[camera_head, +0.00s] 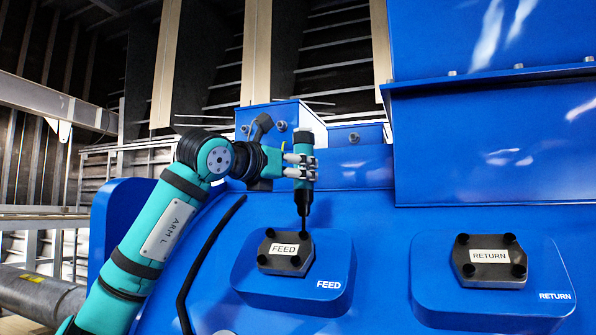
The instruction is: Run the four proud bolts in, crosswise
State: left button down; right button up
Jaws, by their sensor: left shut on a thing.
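My left gripper (302,166) is shut on an upright teal and black driver (303,140), its bit pointing down. The bit end is at the far right bolt (304,234) of the black FEED cover (283,263); I cannot tell whether it is seated on the head. Other FEED bolts show at far left (269,232), near left (262,259) and near right (296,262). The black RETURN cover (490,278) to the right also has bolts at its corners, such as its far right one (509,238). How far each bolt stands out is too small to tell. My right gripper is not in view.
Both covers sit on raised pads of a blue motor housing (385,240). A tall blue box (490,145) rises behind the RETURN cover. A black cable (205,257) runs left of the FEED pad. The surface between the pads is clear.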

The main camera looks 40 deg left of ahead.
aim_at(299, 150)
pick_arm(q)
jog(key=shift+s+f, duration=0.1)
jog(key=shift+f, duration=0.15)
dwell(0.3)
jog(key=shift+r, duration=0.15)
jog(key=shift+r+p, duration=0.75)
jog(key=shift+r, duration=0.2)
notch_tip(299, 150, up, 2)
jog(key=shift+r+p, duration=0.25)
jog(key=shift+p, duration=0.85)
jog(key=c, duration=1.3)
grip_release()
jog(key=shift+f, duration=0.1)
jog(key=shift+c, duration=0.2)
grip_shut()
jog(key=shift+d, duration=0.15)
